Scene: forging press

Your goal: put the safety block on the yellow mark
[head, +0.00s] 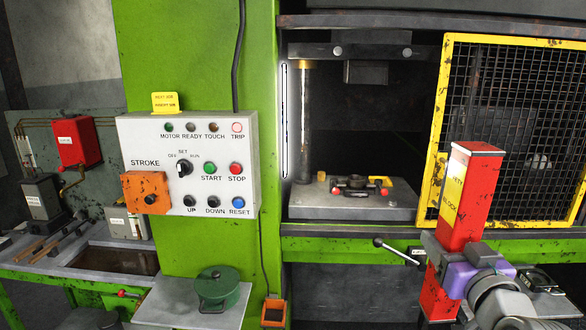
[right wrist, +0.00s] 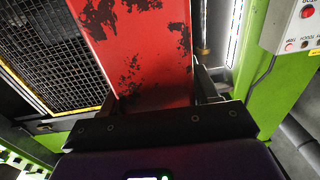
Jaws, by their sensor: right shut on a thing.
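The safety block (head: 472,200) is a tall red post with a yellow label on its left face. It stands upright at the right of the head view, in front of the yellow-framed mesh guard. My right gripper (head: 448,262) is shut on it around its lower middle, and red shows above and below the jaws. In the right wrist view the block (right wrist: 140,50) fills the upper middle, with worn dark patches. A small yellow patch (head: 386,181) shows on the press bed (head: 335,207); I cannot tell if it is the yellow mark. My left gripper is not in view.
The mesh guard (head: 432,172) closes the right of the press opening. A die (head: 352,184) sits on the bed, with a vertical post (head: 305,130) behind left. A black-knobbed lever (head: 398,251) juts out below the bed. The control panel (head: 187,165) stands left.

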